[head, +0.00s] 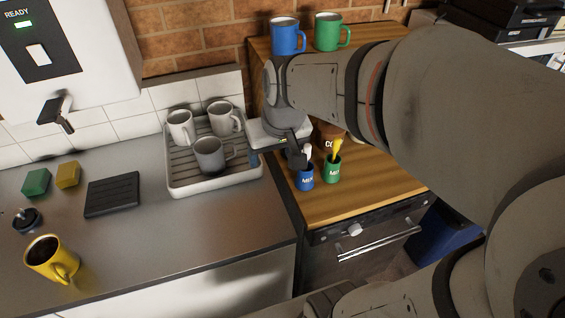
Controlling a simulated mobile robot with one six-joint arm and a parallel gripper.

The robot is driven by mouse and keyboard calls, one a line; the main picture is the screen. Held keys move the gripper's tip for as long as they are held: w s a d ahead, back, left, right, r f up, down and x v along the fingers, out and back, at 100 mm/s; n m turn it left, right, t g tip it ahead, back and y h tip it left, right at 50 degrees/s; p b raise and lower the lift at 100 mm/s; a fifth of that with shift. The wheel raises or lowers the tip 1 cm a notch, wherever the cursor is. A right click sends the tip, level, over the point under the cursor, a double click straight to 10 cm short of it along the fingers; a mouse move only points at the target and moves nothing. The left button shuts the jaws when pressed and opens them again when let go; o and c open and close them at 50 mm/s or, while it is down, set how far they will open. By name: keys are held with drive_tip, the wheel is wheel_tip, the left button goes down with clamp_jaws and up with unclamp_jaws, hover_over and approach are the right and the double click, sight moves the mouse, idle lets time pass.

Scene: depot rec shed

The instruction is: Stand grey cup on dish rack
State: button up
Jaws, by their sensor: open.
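The grey cup (211,155) stands upright on the dish rack (215,184), toward its front. My gripper (276,158) is open and points down just right of the rack, near the edge of the wooden top. I see nothing between its fingers, and it is apart from the grey cup. My arm hides part of the wooden top and what lies behind it.
A blue cup (306,175) and a green cup (333,169), holding stirrers or spoons, stand close to my gripper. Blue (287,37) and green (327,32) mugs sit on a shelf above. A yellow mug (50,258) stands at left. The steel counter (170,240) is clear before the rack.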

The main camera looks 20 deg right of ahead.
drive_tip(key=s+d, duration=0.1)
drive_tip(key=s, duration=0.7)
drive_tip(key=shift+d+f+m+g+h, duration=0.25)
drive_tip(key=shift+f+m+g+h, duration=0.05)
drive_tip(key=shift+f+h, duration=0.1)
idle(0.6)
